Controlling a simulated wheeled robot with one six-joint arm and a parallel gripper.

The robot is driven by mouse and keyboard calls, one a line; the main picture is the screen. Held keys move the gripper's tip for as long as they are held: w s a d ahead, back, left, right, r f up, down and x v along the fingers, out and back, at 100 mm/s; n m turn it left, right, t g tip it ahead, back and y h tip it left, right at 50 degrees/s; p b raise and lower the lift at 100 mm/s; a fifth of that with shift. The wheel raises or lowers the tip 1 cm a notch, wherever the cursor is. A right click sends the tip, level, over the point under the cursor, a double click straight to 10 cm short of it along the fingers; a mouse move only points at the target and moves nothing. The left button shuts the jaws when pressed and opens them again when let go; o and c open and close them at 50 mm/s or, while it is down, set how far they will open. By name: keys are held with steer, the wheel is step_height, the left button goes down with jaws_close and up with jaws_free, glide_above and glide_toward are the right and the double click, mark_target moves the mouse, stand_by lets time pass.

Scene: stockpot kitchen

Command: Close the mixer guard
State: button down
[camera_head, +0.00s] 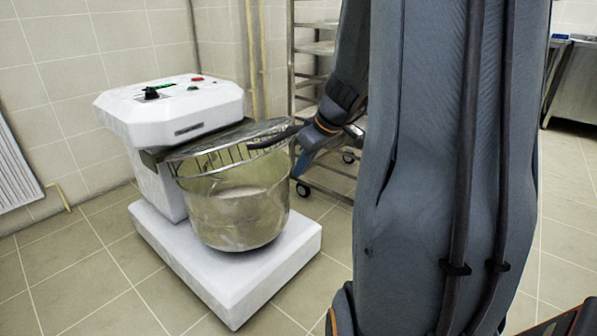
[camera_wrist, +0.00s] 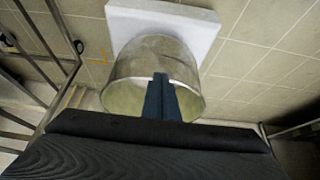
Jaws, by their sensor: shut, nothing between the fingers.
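The mixer (camera_head: 172,105) is a white machine on a white base, with a metal bowl (camera_head: 238,218) under its head. The guard (camera_head: 228,146) is a metal lid with a wire skirt and a dark handle (camera_head: 272,141). It lies nearly level over the bowl, its wires close to the rim; I cannot tell whether it is fully down. My gripper (camera_head: 302,164) is shut and empty, just right of the guard and bowl. In the wrist view my shut fingers (camera_wrist: 160,78) overlap the bowl (camera_wrist: 152,58); the guard cannot be made out there.
A wheeled metal rack (camera_head: 308,60) stands behind my gripper. A steel counter (camera_head: 574,85) is at the far right. A white panel (camera_head: 14,170) leans at the left wall. The tiled floor left and in front of the mixer is clear.

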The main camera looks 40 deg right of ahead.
steer(key=shift+f+b, duration=0.5)
steer(key=shift+b, duration=0.15)
stand_by(0.9)
